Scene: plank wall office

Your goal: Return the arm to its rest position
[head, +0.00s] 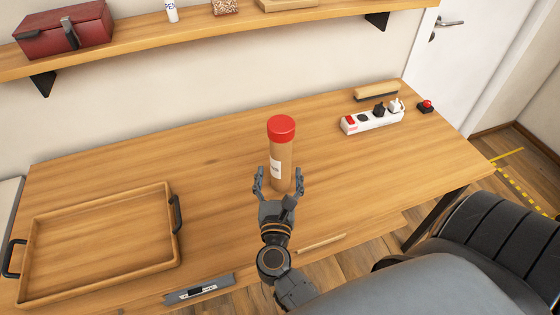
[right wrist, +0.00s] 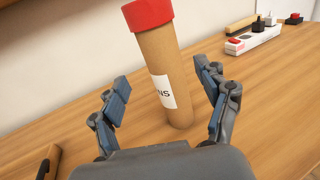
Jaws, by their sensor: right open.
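My right gripper (head: 278,184) is open near the middle of the table, its fingers spread at the near side of a cardboard tube (head: 283,158). The tube stands upright on the wooden table (head: 220,165) and has a red cap (head: 281,128) and a white label. In the right wrist view the tube (right wrist: 168,75) rises between and beyond the two fingers (right wrist: 165,100), with a gap visible on each side. My left gripper is not in view.
A wooden tray (head: 100,187) with black handles lies at the left. A white power strip (head: 373,121), a brush (head: 377,91) and a red button (head: 426,106) are at the back right. A shelf (head: 210,33) hangs above. A dark chair (head: 500,240) stands at front right.

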